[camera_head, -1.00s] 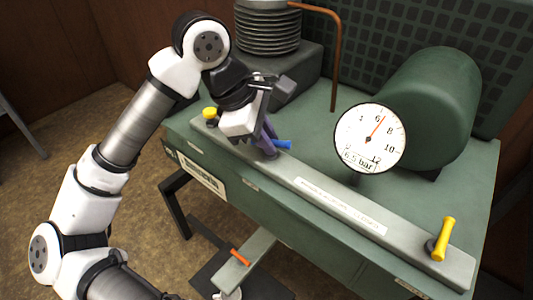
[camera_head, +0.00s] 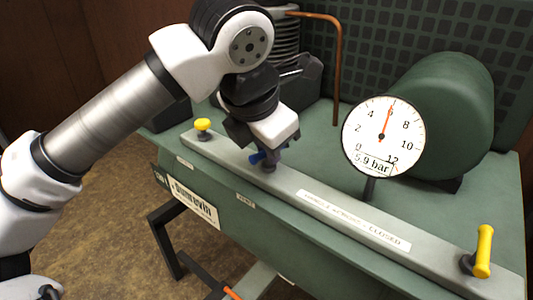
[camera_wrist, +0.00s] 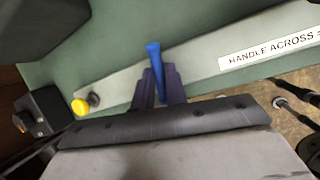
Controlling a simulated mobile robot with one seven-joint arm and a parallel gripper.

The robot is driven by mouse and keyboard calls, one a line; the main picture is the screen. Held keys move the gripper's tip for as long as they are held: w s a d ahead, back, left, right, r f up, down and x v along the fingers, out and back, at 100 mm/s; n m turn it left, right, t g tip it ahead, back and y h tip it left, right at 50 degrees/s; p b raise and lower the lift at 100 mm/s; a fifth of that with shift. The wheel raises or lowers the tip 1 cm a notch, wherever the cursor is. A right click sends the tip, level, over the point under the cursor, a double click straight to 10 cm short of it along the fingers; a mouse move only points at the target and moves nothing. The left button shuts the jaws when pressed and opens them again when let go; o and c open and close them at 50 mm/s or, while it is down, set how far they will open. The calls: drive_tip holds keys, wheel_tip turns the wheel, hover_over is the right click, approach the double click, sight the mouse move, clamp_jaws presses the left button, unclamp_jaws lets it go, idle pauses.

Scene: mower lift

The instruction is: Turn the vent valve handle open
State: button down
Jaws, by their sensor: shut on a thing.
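The blue valve handle (camera_wrist: 153,62) stands between the two dark fingers of my gripper (camera_wrist: 158,88) in the wrist view, which are shut on it. In that view it points roughly across the grey rail. In the head view, a bit of the blue handle (camera_head: 257,158) shows at the left of my gripper (camera_head: 270,152), just above its valve stem on the rail (camera_head: 355,205). The rest of the handle is hidden. The round gauge (camera_head: 383,137) reads 5.9 bar.
A yellow handle (camera_head: 203,124) stands at the rail's left end and another (camera_head: 484,250) at its right end. A rail label (camera_head: 355,220) reads "HANDLE ACROSS = CLOSED". A green tank (camera_head: 450,110) and copper pipe (camera_head: 337,70) stand behind.

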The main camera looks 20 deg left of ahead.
drive_tip(key=shift+n+y+b, duration=0.4)
drive_tip(key=shift+n, duration=0.5)
drive_tip(key=c, duration=1.5)
unclamp_jaws()
drive_tip(key=shift+o, duration=0.2)
drive_tip(key=p+v, duration=0.8)
drive_tip(key=v, duration=0.6)
drive_tip(key=shift+p, duration=0.3)
drive_tip(key=shift+d+f, duration=0.1)
